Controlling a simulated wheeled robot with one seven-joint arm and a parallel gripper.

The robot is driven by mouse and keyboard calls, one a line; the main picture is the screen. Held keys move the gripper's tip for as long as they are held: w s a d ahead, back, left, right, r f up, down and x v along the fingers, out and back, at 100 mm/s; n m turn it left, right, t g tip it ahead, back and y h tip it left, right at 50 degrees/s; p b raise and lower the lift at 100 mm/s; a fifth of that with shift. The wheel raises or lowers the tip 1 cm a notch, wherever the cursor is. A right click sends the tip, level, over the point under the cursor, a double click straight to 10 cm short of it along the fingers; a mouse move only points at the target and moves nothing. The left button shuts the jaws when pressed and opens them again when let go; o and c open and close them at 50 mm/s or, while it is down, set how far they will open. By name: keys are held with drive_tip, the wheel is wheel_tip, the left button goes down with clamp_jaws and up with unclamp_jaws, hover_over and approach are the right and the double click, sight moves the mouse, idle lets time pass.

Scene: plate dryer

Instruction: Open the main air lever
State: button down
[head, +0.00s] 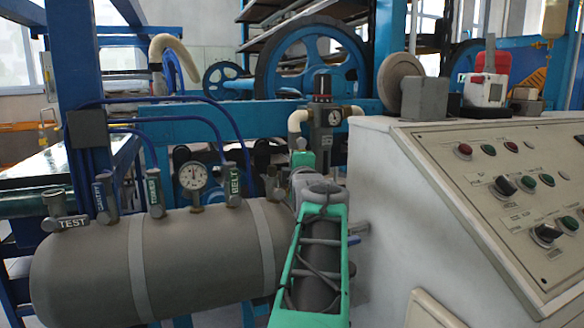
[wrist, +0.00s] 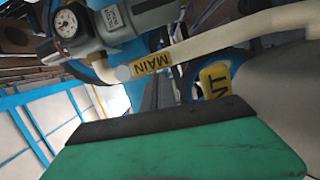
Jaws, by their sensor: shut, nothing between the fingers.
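The main air lever (wrist: 152,64) shows in the wrist view as a yellow tag reading MAIN, upside down, beside a pale pipe below a gauge. A round grey knob or end sits at its left. In the head view I cannot make the lever out; my arm and gripper cover that area. My gripper (wrist: 165,118) fills the bottom of the wrist view, green with a black edge, shut and empty. The lever appears beyond its edge; I see no contact. In the head view, my gripper (head: 303,158) is just below the air regulator (head: 325,115), partly hidden by my wrist.
A second yellow tag (wrist: 215,80), partly hidden, is right of MAIN. A grey tank (head: 190,258) with TEST and BELT levers and a gauge (head: 193,176) stands left. A control console (head: 375,140) with knobs bounds the right. Blue frame and wheels stand behind.

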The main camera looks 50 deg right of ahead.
drive_tip(key=shift+s, duration=0.1)
drive_tip(key=p+v, duration=0.1)
drive_tip(key=v, duration=0.6)
drive_tip(key=shift+s+a, duration=0.2)
drive_tip(key=shift+a, duration=0.05)
